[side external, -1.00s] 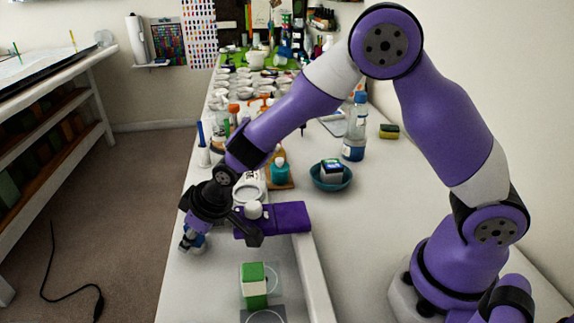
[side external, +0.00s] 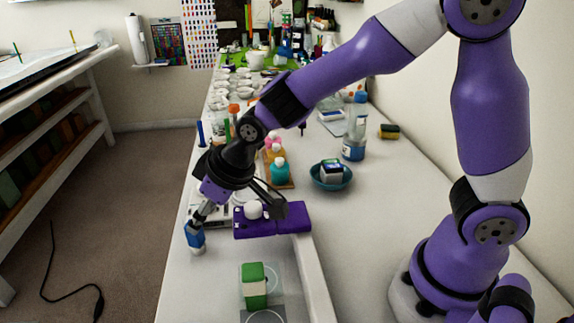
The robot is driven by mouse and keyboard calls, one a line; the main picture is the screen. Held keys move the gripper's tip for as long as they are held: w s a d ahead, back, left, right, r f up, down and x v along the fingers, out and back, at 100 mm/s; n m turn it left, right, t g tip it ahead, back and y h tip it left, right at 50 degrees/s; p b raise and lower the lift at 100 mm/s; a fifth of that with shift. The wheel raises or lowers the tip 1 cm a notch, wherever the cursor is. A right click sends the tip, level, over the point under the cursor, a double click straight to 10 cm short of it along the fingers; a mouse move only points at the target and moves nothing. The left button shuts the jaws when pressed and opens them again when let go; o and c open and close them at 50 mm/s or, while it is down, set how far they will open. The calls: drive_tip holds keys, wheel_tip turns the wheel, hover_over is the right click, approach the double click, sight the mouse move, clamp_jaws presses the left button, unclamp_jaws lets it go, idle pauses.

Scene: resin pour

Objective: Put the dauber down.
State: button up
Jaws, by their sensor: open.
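A small blue object with a pale lower part, which looks like the dauber (side external: 195,239), stands upright on the white table near its left edge. My gripper (side external: 203,213) is just above it, tilted down to the left. Its jaws are open. The fingers overlap the dauber's top in this view, so I cannot tell whether they still touch it.
A purple folded block (side external: 272,227) with a white knob on it lies to the right of my gripper. A green and white block (side external: 254,287) stands in front. Behind are small bottles (side external: 279,170) and a teal bowl (side external: 331,179). The front left table is clear.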

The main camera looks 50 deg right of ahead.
drive_tip(key=s+d+r+m+h, duration=0.1)
drive_tip(key=s+d+r+m, duration=0.1)
drive_tip(key=s+d+r, duration=0.2)
drive_tip(key=s+d+r+m+h, duration=0.1)
drive_tip(key=s+d+r+m, duration=0.1)
drive_tip(key=s+d+r, duration=0.3)
drive_tip(key=s+d, duration=0.4)
drive_tip(key=s, duration=0.3)
drive_tip(key=shift+d, duration=0.15)
drive_tip(key=shift+w, duration=0.1)
idle(0.5)
